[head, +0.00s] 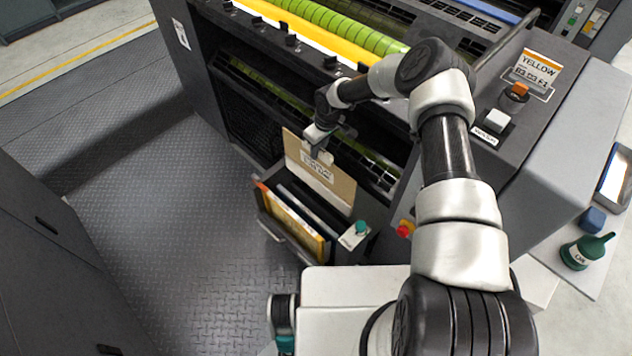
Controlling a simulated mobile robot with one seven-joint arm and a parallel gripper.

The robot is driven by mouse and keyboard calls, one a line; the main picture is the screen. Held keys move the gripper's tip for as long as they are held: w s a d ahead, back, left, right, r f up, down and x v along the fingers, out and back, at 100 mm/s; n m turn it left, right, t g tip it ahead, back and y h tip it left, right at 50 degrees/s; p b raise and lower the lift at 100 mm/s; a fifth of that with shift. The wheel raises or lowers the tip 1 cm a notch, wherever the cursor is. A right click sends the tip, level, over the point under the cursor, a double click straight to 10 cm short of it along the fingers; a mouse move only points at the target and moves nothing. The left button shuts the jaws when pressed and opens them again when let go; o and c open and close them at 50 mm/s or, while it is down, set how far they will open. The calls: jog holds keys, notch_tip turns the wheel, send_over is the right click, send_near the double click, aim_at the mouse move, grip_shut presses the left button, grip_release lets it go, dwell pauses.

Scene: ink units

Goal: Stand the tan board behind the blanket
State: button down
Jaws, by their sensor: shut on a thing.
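My gripper (318,153) is shut on the top edge of the tan board (341,188), which has a white printed label on its face. The board is upright at the back of an open dark caddy (265,205). Its lower edge meets the caddy's back part; I cannot tell whether it rests inside. In the caddy, a yellow-edged panel (298,229) stands at the front, with a pale blue-grey sheet (300,207) behind it. I cannot tell for certain which of these is the blanket. A dark gap lies between the sheet and the board.
The dark press (240,95) with its yellow and green rollers (345,30) rises right behind the caddy. A red knob (405,228) and a teal-topped part (361,228) are close to the caddy's right. The tread-plate floor (170,220) at left is clear.

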aim_at(318, 190)
notch_tip(318, 190, down, 20)
jog(key=b, duration=1.8)
jog(key=shift+s+r, duration=0.15)
jog(key=shift+f+b, duration=1.35)
jog(key=shift+f, duration=3.2)
jog(key=c, duration=1.6)
grip_release()
jog(key=r+p, duration=0.1)
jog(key=r, duration=0.4)
jog(key=s+d+r+p, duration=0.1)
jog(key=r+p, duration=0.1)
jog(key=r, duration=0.4)
jog(key=s+d+r+p, duration=0.1)
jog(key=r+p, duration=0.1)
jog(key=r, duration=0.4)
jog(key=shift+s+d, duration=0.25)
jog(key=shift+r, duration=0.1)
